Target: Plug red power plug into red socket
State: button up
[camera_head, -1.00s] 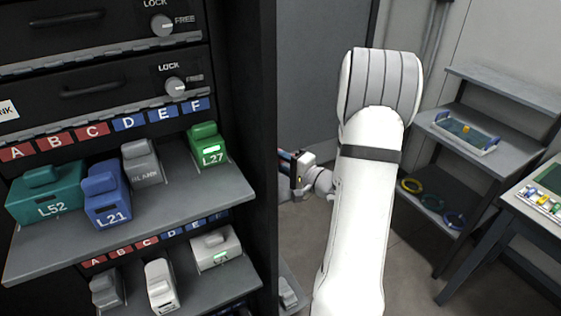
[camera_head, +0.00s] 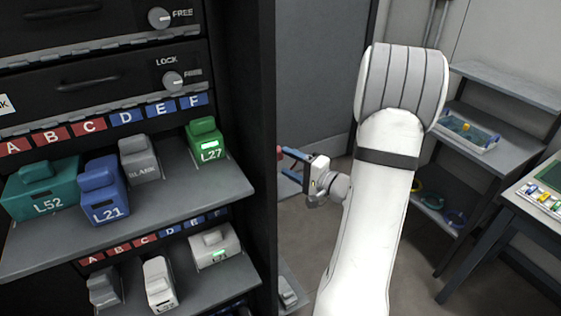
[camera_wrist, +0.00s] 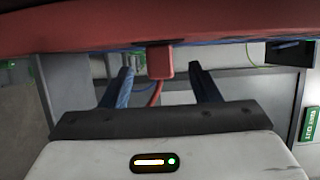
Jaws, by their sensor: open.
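My gripper (camera_head: 285,162) is at the right edge of the black cabinet, its blue fingers pointing left. In the wrist view my gripper (camera_wrist: 161,72) has its two fingers spread apart. A small red block (camera_wrist: 160,61), which looks like the red plug, shows between the fingertips, with a red cable (camera_wrist: 155,96) hanging below it. I cannot tell if the fingers touch it. A wide red surface (camera_wrist: 90,37) crosses the top of the wrist view, close to the camera. A bit of red (camera_head: 280,152) shows at the fingertips in the head view. I cannot make out the red socket.
The cabinet shelf (camera_head: 175,200) holds several labelled blocks, including green L27 (camera_head: 206,140) and blue L21 (camera_head: 103,195). Its side edge stands close to my gripper. A grey rack (camera_head: 510,140) with a blue tray (camera_head: 468,133) is at right. Open floor lies between.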

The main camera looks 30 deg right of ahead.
jog(key=shift+v, duration=1.65)
jog(key=shift+a, duration=0.1)
